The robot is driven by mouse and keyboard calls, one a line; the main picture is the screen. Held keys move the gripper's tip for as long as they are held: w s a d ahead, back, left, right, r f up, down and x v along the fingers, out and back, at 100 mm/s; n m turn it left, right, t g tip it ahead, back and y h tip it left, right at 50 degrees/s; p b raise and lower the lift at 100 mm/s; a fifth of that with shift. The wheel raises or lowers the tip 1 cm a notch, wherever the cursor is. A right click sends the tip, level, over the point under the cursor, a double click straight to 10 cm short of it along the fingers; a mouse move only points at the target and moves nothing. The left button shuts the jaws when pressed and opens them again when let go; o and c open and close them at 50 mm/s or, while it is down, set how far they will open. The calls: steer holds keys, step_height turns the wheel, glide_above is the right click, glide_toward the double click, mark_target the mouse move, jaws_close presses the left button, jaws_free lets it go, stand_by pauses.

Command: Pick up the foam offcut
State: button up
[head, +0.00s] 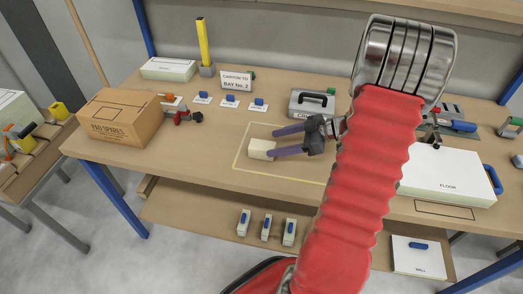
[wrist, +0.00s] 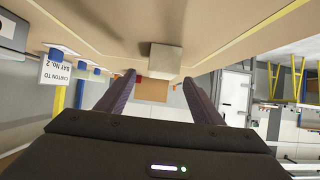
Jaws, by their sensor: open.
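The foam offcut, a small cream block (head: 261,149), lies on the wooden workbench (head: 215,163) inside a yellow outlined rectangle, near its left side. My gripper (head: 274,141) is open, its two purple fingers pointing left toward the block, low above the bench. In the head view the near finger passes just beside the block's right end. In the wrist view the block (wrist: 165,60) appears ahead of the fingertips (wrist: 158,78), roughly between them in line, and does not look gripped. I cannot tell if a finger touches it.
A cardboard carton (head: 113,117) stands at the bench's left. Behind are a grey toolbox (head: 312,104), blue-handled pieces on white cards and a sign (head: 237,82). A white panel marked FLOOR (head: 447,178) lies to the right. The bench right in front of the block is clear.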

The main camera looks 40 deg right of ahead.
mark_target(265, 145)
steer(key=shift+w+a+f, duration=0.25)
steer(key=shift+w+a, duration=0.05)
steer(key=shift+x, duration=2.6)
steer(key=shift+s+a, duration=0.1)
steer(key=shift+a, duration=0.05)
steer(key=shift+c, duration=0.5)
steer(key=c, duration=1)
steer(key=shift+r, duration=0.15)
step_height(265, 145, up, 10)
steer(key=shift+f, duration=0.1)
